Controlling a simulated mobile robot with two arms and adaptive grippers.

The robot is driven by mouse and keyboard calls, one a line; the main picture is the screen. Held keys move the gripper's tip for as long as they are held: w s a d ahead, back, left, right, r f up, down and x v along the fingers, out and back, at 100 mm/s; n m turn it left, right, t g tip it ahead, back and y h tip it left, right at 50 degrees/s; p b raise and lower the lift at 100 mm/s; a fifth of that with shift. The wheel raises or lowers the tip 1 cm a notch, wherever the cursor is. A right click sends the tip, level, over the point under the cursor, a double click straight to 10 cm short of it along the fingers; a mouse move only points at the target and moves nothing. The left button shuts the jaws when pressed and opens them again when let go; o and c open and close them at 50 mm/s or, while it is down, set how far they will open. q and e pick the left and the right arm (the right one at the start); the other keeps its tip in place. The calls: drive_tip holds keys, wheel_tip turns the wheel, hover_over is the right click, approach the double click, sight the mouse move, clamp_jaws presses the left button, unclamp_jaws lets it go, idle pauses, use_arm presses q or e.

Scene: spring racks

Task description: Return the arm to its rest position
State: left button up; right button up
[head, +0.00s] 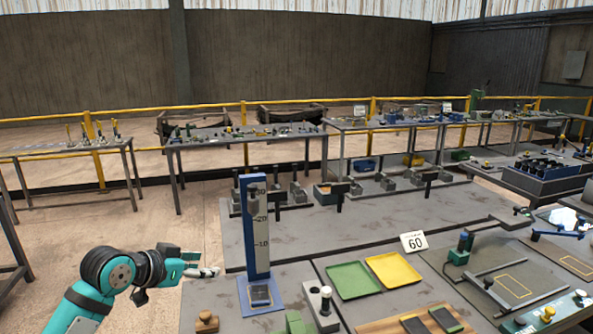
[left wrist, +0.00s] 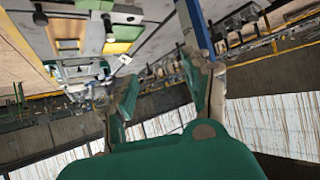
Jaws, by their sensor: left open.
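My left arm comes in from the lower left in the head view, with teal links and dark joints. My left gripper (head: 207,272) is at the near left edge of the workbench, left of a blue upright gauge (head: 256,225) with a white numbered scale. In the left wrist view the two fingers of the left gripper (left wrist: 165,90) stand apart with nothing between them. The blue upright also shows beyond the right finger in the left wrist view (left wrist: 197,25). I cannot tell whether the finger touches it. My right gripper is in neither view.
Small blocks stand by the gauge's base. A yellow railing and more tables stand behind.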

use_arm(q)
drive_tip(key=s+d+f+n+g+y, duration=0.1)
drive_tip(key=s+d+f+g+y, duration=0.2)
drive_tip(key=s+f, duration=1.55)
drive_tip(key=s+a+f+n+g+y, duration=0.1)
drive_tip(key=s+f+n+g, duration=0.15)
drive_tip(key=s, duration=0.75)
drive_tip(key=s+a+f+n+g+y, duration=0.1)
drive_tip(key=s+a+f, duration=0.15)
drive_tip(key=s, duration=0.75)
wheel_tip(320, 180, down, 33)
drive_tip(key=s+g+b, duration=0.1)
drive_tip(key=s+b, duration=0.2)
drive_tip(key=b, duration=0.1)
drive_tip(key=s+a+f+g+b, duration=0.1)
drive_tip(key=s+a+f+b, duration=0.1)
drive_tip(key=s+f, duration=1.3)
drive_tip(key=shift+s+f+m+y, duration=0.3)
drive_tip(key=shift+f+m, duration=0.05)
drive_tip(key=shift+f, duration=0.4)
use_arm(e)
wheel_tip(320, 180, down, 6)
drive_tip(key=s, duration=0.1)
drive_tip(key=shift+s+a+f, duration=0.25)
drive_tip(key=shift+s+a, duration=0.15)
